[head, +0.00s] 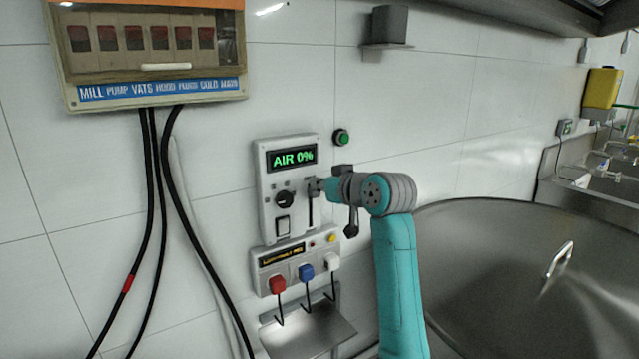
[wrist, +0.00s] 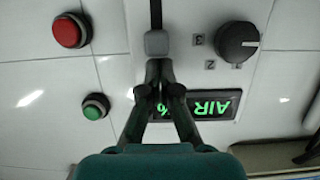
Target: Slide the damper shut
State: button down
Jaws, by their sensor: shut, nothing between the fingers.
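A pale wall panel (head: 267,215) carries a lit green display (head: 291,157) reading AIR 0%. On its right side runs a dark vertical slot (head: 310,212). The grey slider knob (wrist: 156,43) of the damper sits at the slot's display end in the wrist view, where the panel appears upside down. My gripper (wrist: 158,68) is shut and empty, its fingertips right beside the knob on the display side. I cannot tell whether they touch it. In the head view my gripper (head: 317,187) is at the top of the slot and partly hides the knob.
A rotary dial (wrist: 237,43) is beside the slot. A green button (head: 341,137) and a red button (wrist: 70,31) are on the wall nearby. Below hangs a box with coloured plugs (head: 305,272). A large steel vessel (head: 500,270) stands at right; black cables (head: 165,190) hang at left.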

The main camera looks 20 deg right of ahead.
aim_at(310, 203)
notch_tip(310, 203, down, 10)
jog(key=shift+r, duration=0.1)
dwell(0.4)
notch_tip(310, 203, up, 4)
jog(key=shift+r, duration=0.1)
jog(key=v, duration=1)
jog(key=shift+d+r, duration=0.1)
jog(key=shift+r, duration=0.05)
